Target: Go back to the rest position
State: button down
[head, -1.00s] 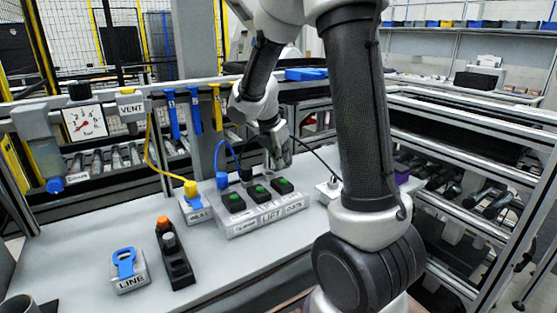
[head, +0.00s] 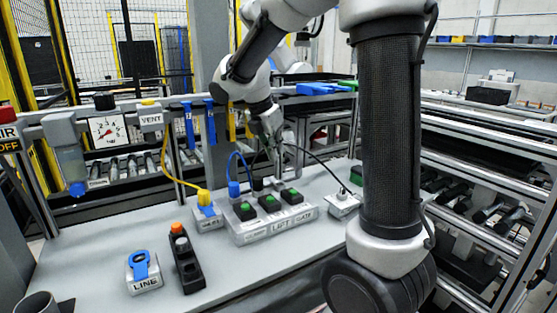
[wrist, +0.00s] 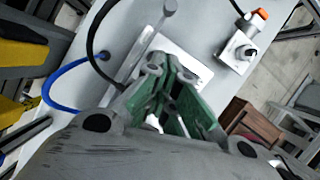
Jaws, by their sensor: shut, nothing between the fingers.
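My gripper (head: 274,158) hangs from my bent arm, fingers pointing down, above the back of the LIFT GATE box (head: 248,235). That box has three black switches with green tops. In the wrist view my gripper (wrist: 172,75) shows its green-faced fingers together, with nothing held between them. The tips appear over a pale box, apart from it as far as I can tell. My arm is still extended forward over the bench, and its large dark link hides part of the bench's right side.
The grey bench (head: 100,250) carries a LINE block with a blue ring (head: 142,272), a black block with orange button (head: 186,262), and a yellow plug (head: 204,197). Blue (head: 236,160) and black (head: 322,162) cables arch near my gripper. A rail with gauge (head: 107,131) stands behind.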

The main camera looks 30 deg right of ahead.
jog(key=shift+r, duration=0.15)
dwell(0.4)
jog(key=s+r+m+t+y, duration=0.2)
jog(key=s+m+y, duration=0.2)
jog(key=s+m, duration=1.8)
jog(key=shift+s+r+t, duration=0.4)
jog(key=shift+s, duration=0.85)
